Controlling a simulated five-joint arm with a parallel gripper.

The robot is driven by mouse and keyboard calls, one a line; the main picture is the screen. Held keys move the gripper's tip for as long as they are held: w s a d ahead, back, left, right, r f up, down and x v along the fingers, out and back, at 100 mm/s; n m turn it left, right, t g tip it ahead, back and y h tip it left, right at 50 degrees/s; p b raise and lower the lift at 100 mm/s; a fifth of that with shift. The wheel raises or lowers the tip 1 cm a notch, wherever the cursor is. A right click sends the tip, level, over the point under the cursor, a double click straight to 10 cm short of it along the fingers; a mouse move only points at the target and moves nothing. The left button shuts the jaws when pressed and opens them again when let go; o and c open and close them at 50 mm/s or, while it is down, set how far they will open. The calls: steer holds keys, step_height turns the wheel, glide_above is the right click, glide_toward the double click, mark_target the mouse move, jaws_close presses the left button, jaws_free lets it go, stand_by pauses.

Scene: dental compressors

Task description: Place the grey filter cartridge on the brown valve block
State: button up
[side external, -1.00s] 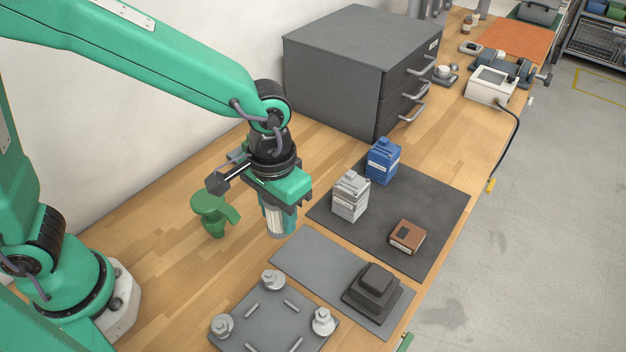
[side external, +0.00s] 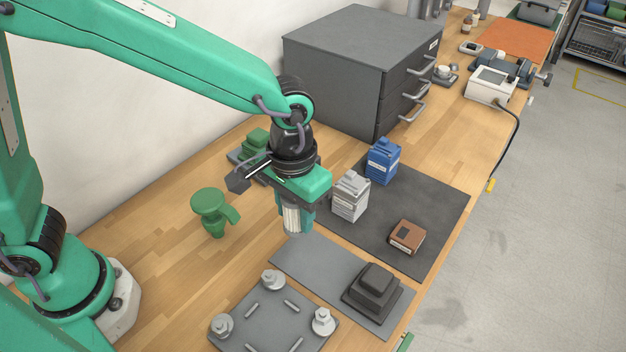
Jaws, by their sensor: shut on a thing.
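The grey filter cartridge (side external: 291,219) is a pale ribbed cylinder held upright in my gripper (side external: 297,211). My gripper is shut on it, and its fingers hide part of its sides. The cartridge appears to hang over the bench near the back corner of the grey mat; its exact height is hard to tell. The brown valve block (side external: 407,237) lies low on the dark mat (side external: 440,205), to the right of my gripper and apart from it.
A light grey box-like unit (side external: 350,198) and a blue one (side external: 383,162) stand between my gripper and the dark mat's back. A black stepped block (side external: 374,287) sits on the grey mat (side external: 310,262). A green funnel-shaped part (side external: 211,208) stands left. A dark drawer cabinet (side external: 330,75) is behind.

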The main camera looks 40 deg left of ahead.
steer(key=w+d+r, duration=0.1)
steer(key=w+d, duration=0.2)
steer(key=d, duration=0.6)
steer(key=w+d+r, duration=0.1)
steer(key=w+d, duration=0.2)
steer(key=d, duration=0.6)
steer(key=shift+w+d+r+n, duration=0.2)
steer(key=shift+d+r+n, duration=0.1)
steer(key=shift+d+n, duration=0.1)
glide_above(409, 233)
step_height(409, 233, down, 7)
steer(key=shift+f, duration=0.1)
steer(key=shift+f, duration=1.95)
steer(key=shift+f, duration=0.1)
